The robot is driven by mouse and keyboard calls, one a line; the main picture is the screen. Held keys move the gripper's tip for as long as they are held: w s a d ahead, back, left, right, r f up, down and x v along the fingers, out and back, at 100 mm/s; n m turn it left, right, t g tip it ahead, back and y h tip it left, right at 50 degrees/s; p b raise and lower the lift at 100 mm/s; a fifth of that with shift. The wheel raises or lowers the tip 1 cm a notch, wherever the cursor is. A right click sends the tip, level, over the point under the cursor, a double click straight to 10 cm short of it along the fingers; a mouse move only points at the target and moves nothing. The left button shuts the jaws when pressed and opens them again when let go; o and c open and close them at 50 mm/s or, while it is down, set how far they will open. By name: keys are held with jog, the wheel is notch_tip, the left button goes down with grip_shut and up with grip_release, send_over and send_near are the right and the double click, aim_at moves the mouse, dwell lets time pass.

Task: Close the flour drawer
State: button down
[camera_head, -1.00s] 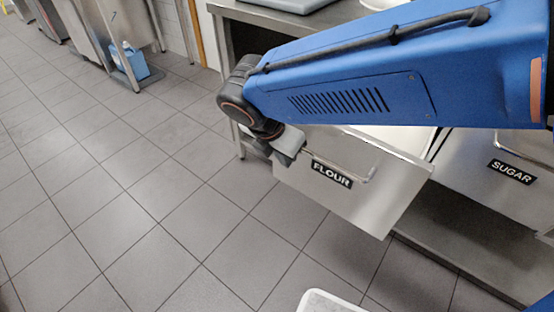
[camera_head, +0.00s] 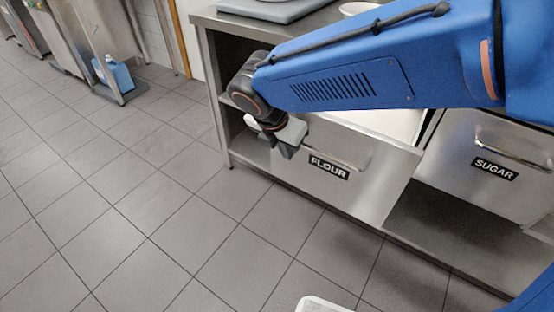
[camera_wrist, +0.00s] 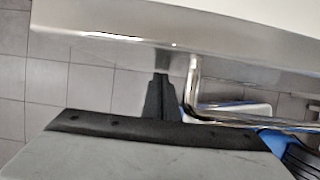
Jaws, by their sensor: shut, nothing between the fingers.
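The flour drawer (camera_head: 352,190) has a steel front with a black FLOUR label and a bar handle (camera_head: 338,158). It stands partly open, its pale inside showing beneath my blue arm in the head view. My gripper (camera_head: 287,150) is shut and empty at the upper left of the drawer front, left of the label. In the wrist view my gripper's dark fingertips (camera_wrist: 160,82) lie together close to the drawer front (camera_wrist: 130,52), left of the handle's bent end (camera_wrist: 191,75). Whether they touch the front I cannot tell. My arm hides part of the drawer's top.
The sugar drawer (camera_head: 480,150) sits to the right with its own handle. The steel counter (camera_head: 215,18) above carries a grey board (camera_head: 270,8). An open shelf (camera_head: 430,235) runs below. A blue container (camera_head: 115,75) stands far left. The tiled floor at left is clear.

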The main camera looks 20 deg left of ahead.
jog(key=w+d, duration=0.2)
jog(key=w, duration=0.7)
jog(key=w+d, duration=0.1)
jog(key=w, duration=0.9)
jog(key=shift+w+d, duration=0.25)
jog(key=shift+d, duration=0.15)
